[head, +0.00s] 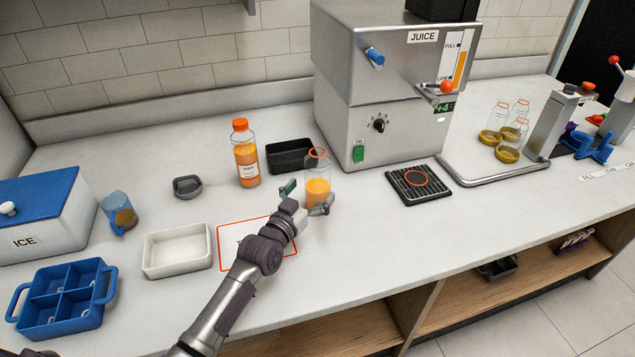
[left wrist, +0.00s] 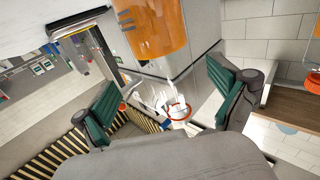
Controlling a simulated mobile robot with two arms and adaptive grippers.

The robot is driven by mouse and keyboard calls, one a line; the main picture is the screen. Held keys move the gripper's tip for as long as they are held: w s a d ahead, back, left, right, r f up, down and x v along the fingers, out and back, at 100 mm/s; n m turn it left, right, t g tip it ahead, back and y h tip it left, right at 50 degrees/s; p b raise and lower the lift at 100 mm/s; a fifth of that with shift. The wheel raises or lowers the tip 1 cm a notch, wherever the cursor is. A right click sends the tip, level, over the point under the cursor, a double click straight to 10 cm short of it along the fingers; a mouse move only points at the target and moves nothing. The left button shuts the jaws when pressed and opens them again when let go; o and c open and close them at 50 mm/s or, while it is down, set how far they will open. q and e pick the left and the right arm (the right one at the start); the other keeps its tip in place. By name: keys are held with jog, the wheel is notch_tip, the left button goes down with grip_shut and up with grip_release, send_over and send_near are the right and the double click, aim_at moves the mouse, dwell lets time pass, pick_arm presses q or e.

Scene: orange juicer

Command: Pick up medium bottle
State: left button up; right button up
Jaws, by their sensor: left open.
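A clear open bottle (head: 318,192) with an orange ring at its mouth stands upright on the counter, partly filled with orange juice. A capped juice bottle (head: 246,163) with an orange cap and white label stands to its left. No readable mark tells which one is medium. My left gripper (head: 307,201) is open at the open bottle, with its teal fingers on either side of it. Contact with the fingers cannot be told. My right gripper is out of view.
A black tray (head: 290,148) and the steel juice machine (head: 345,120) stand close behind the bottle. Empty bottles (head: 500,118) stand at the right.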

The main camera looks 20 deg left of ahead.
pick_arm(q)
jog(key=w, duration=0.4)
jog(key=shift+w+d, duration=0.1)
jog(key=shift+w, duration=0.25)
jog(key=shift+s, duration=0.1)
jog(key=c, duration=1.6)
